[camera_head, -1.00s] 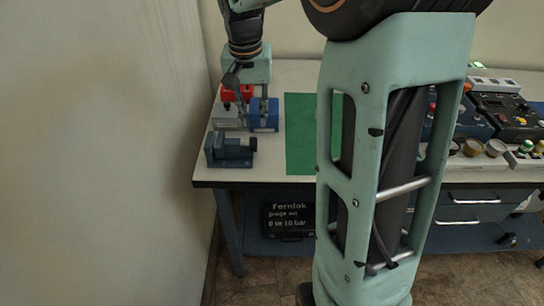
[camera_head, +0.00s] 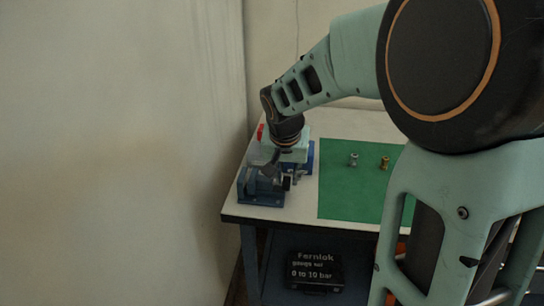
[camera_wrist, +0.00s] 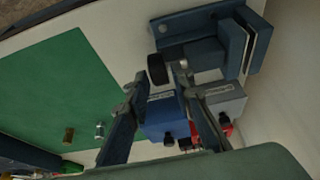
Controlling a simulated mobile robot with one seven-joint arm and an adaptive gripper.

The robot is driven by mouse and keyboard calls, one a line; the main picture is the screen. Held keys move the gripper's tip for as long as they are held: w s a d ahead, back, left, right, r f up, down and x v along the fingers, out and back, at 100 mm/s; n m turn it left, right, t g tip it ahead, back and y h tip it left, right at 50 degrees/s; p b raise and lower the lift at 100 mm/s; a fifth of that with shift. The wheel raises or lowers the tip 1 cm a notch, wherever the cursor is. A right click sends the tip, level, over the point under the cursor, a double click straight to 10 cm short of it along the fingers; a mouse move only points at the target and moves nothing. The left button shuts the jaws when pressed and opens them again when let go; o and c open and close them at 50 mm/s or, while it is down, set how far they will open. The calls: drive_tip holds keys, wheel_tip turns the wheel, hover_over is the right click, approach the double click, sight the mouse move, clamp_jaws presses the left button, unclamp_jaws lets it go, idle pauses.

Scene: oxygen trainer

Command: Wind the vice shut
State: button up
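The blue-grey vice (camera_head: 256,190) stands at the bench's front left corner in the head view. It also shows at the top right of the wrist view (camera_wrist: 190,47), where light jaw faces are visible at its right end. Its black round handle end (camera_wrist: 157,68) points toward my gripper. My gripper (camera_wrist: 160,78) is open, with one fingertip on each side of the handle end in that view. I cannot tell whether either finger touches it. In the head view my gripper (camera_head: 279,171) hangs over the vice and hides part of it.
Blue (camera_wrist: 162,115) and grey (camera_wrist: 222,103) blocks with dark fittings stand close behind the vice. A green mat (camera_head: 350,195) with two small metal fittings lies to the right. The wall is close on the left. A black gauge case (camera_head: 314,271) sits below the bench.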

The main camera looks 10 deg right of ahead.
drive_tip(key=shift+x, duration=0.75)
drive_tip(key=shift+c, duration=0.7)
clamp_jaws()
drive_tip(key=shift+w+r+p, duration=0.1)
drive_tip(key=shift+r+p, duration=0.1)
drive_tip(key=shift+p, duration=0.5)
